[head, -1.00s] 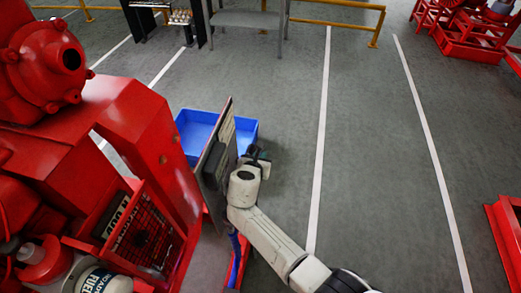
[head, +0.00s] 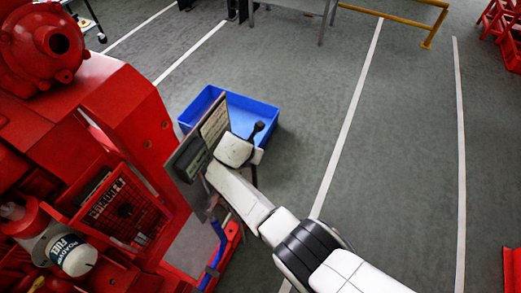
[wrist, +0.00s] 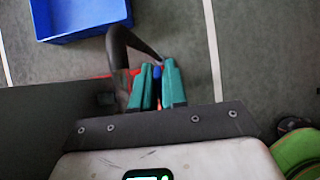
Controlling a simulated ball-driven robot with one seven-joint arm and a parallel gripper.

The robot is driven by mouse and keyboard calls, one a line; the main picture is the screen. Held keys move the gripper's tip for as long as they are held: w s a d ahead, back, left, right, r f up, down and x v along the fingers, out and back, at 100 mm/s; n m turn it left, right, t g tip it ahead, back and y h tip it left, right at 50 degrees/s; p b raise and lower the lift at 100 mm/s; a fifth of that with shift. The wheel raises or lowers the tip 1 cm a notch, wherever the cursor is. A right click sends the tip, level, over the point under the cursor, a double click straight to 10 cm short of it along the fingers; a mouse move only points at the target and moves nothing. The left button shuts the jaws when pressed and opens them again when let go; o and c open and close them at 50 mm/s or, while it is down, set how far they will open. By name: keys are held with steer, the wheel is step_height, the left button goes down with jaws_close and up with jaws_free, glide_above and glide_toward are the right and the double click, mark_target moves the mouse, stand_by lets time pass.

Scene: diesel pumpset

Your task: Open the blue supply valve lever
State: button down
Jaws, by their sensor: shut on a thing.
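In the wrist view, my gripper (wrist: 158,72) has two teal fingers close together. A small blue piece, the blue supply valve lever (wrist: 157,73), shows between their tips, and the gripper is shut on it. Most of the lever is hidden by the fingers, so its angle cannot be told. In the head view, my arm covers the gripper beside the panel. A blue pipe-like part (head: 213,257) runs along the red base below; I cannot tell if it joins the lever.
A grey panel (head: 186,160) stands upright close to my arm. The red pumpset (head: 105,115) fills the left. A blue bin (head: 255,112) lies on the floor behind the panel. A dark curved bar (wrist: 119,48) is beside the fingers.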

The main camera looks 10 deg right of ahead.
steer(key=shift+w+d+f+g+y+b, duration=0.2)
steer(key=shift+w+f+g+y+b, duration=0.15)
steer(key=shift+f+g+y+b, duration=0.25)
steer(key=f+g+y+b, duration=0.1)
steer(key=g+b, duration=0.1)
steer(key=b, duration=0.2)
steer(key=f+g+y+b, duration=0.1)
steer(key=f+b, duration=0.1)
steer(key=b, duration=0.2)
steer(key=shift+w+d+f+g, duration=0.15)
steer(key=shift+w+d+g, duration=0.05)
steer(key=shift+g, duration=0.2)
steer(key=shift+y+b, duration=0.4)
steer(key=shift+b, duration=0.05)
steer(key=c, duration=1.3)
jaws_free()
steer(key=shift+o, duration=0.3)
